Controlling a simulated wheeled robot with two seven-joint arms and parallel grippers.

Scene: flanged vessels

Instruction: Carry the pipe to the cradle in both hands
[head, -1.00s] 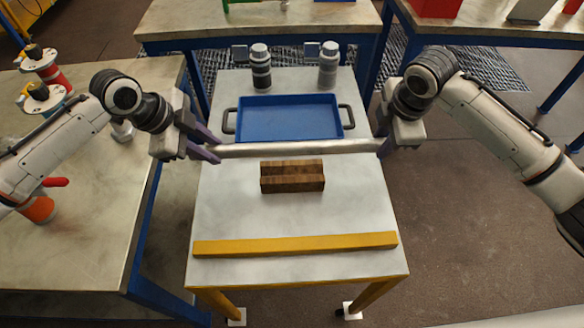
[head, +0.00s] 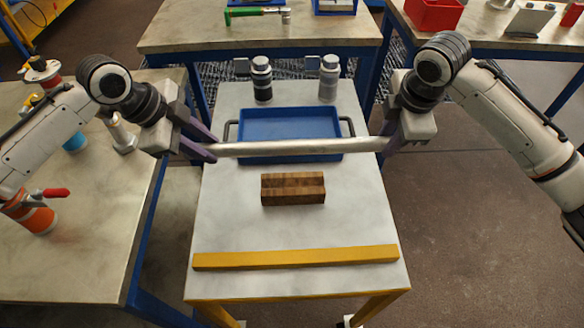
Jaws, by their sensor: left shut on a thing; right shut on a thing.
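The pipe (head: 300,147) is a long silver-grey tube. It spans left to right between my two grippers and appears raised above the table, crossing in front of the lower edge of the blue tray. My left gripper (head: 211,148) is shut on its left end. My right gripper (head: 386,143) is shut on its right end, with its fingers partly hidden. A brown wooden block with a lengthwise groove, apparently the cradle (head: 293,189), sits on the table on the near side of the pipe. The pipe is apart from it.
The blue tray (head: 290,122) with dark handles lies behind the pipe on the white table (head: 240,225). A dark-banded bottle (head: 262,80) and a grey bottle (head: 328,78) stand behind it. A yellow bar (head: 295,258) runs along the near edge. A side bench (head: 100,245) is at left.

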